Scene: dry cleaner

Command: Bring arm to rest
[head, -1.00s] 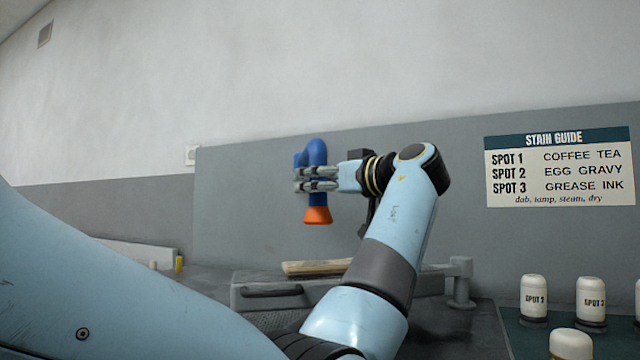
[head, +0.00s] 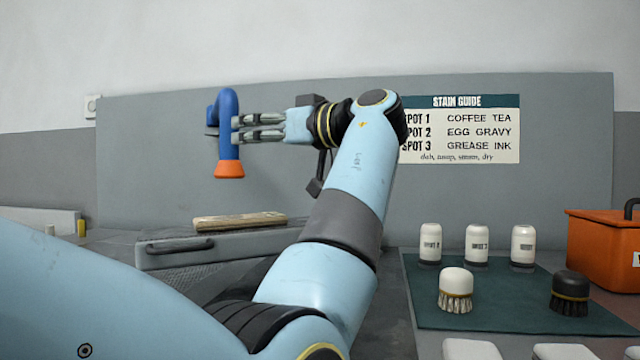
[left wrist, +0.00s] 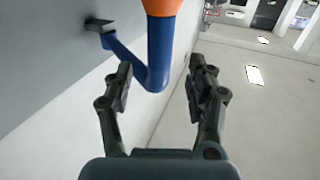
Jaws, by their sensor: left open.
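My left gripper (head: 238,128) is open and empty, pointing left in the head view. Its fingertips are just right of a blue hooked tool (head: 228,105) with an orange flared end (head: 229,169) at the bottom. In the left wrist view the blue tool (left wrist: 160,50) shows ahead of the open fingers (left wrist: 160,80), and its blue arm runs to a dark bracket (left wrist: 98,25) on the grey wall panel. Whether a finger still touches the tool I cannot tell. My right gripper is not in view.
A grey bench unit (head: 170,257) with a wooden-topped piece (head: 240,221) lies below the arm. At right, a green mat (head: 500,310) holds white bottles (head: 476,243) and two brushes (head: 456,288). An orange box (head: 605,245) stands far right. A stain guide (head: 470,130) hangs behind.

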